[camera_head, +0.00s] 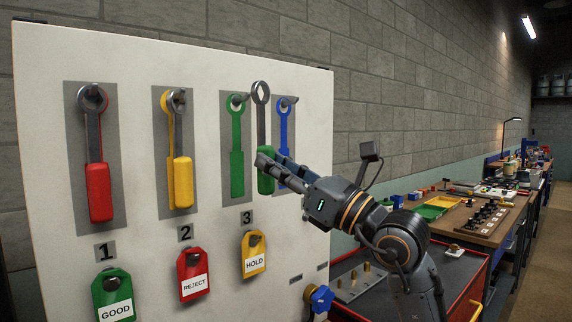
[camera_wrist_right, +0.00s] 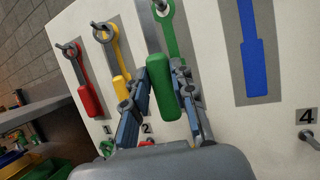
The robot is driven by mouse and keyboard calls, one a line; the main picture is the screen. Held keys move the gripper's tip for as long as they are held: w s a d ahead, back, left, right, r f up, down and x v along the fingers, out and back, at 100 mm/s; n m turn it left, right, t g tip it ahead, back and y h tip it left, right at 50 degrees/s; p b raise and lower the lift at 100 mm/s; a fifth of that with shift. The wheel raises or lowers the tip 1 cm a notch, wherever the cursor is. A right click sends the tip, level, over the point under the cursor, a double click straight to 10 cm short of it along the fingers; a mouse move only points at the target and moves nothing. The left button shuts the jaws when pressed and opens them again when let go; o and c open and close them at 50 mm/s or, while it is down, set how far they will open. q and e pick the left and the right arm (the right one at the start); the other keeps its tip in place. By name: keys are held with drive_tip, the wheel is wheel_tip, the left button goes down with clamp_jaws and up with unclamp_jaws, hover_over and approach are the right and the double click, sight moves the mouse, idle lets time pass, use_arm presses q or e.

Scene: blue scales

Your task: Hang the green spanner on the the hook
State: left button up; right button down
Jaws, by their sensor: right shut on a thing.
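The green spanner (camera_head: 265,170) has a green handle and a grey ring end pointing up. My right gripper (camera_head: 268,166) is shut on its handle and holds it roughly upright in front of the white board. The handle also shows between the fingers in the right wrist view (camera_wrist_right: 162,88), where its ring end is out of view. The green painted outline (camera_head: 237,150) with its hook (camera_head: 239,98) is just left of the held spanner in the head view. The ring appears apart from the hook, slightly higher and to its right. My left gripper is not in view.
A red spanner (camera_head: 99,185) and a yellow-handled spanner (camera_head: 180,180) hang on their hooks to the left. A blue outline (camera_head: 283,125) with a hook is on the right. Tags (camera_head: 193,275) hang below. A cluttered workbench (camera_head: 450,220) stands at right.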

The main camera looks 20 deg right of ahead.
drive_tip(key=shift+w+a+f, duration=0.15)
drive_tip(key=shift+w+a, duration=0.2)
drive_tip(key=shift+w, duration=0.65)
drive_tip(key=shift+w+a+f, duration=0.15)
drive_tip(key=shift+w+a, duration=0.25)
drive_tip(key=shift+w, duration=0.55)
drive_tip(key=shift+w+a+f, duration=0.15)
drive_tip(key=shift+w+a, duration=0.2)
drive_tip(key=shift+w, duration=0.65)
drive_tip(key=c, duration=1)
unclamp_jaws()
drive_tip(key=shift+c, duration=0.2)
drive_tip(key=shift+f, duration=0.1)
drive_tip(key=shift+s, duration=0.1)
drive_tip(key=s+d, duration=0.2)
drive_tip(key=s, duration=0.4)
drive_tip(key=shift+s+d+b, duration=0.2)
drive_tip(key=shift+d+b, duration=0.05)
drive_tip(key=shift+b, duration=0.2)
idle(0.7)
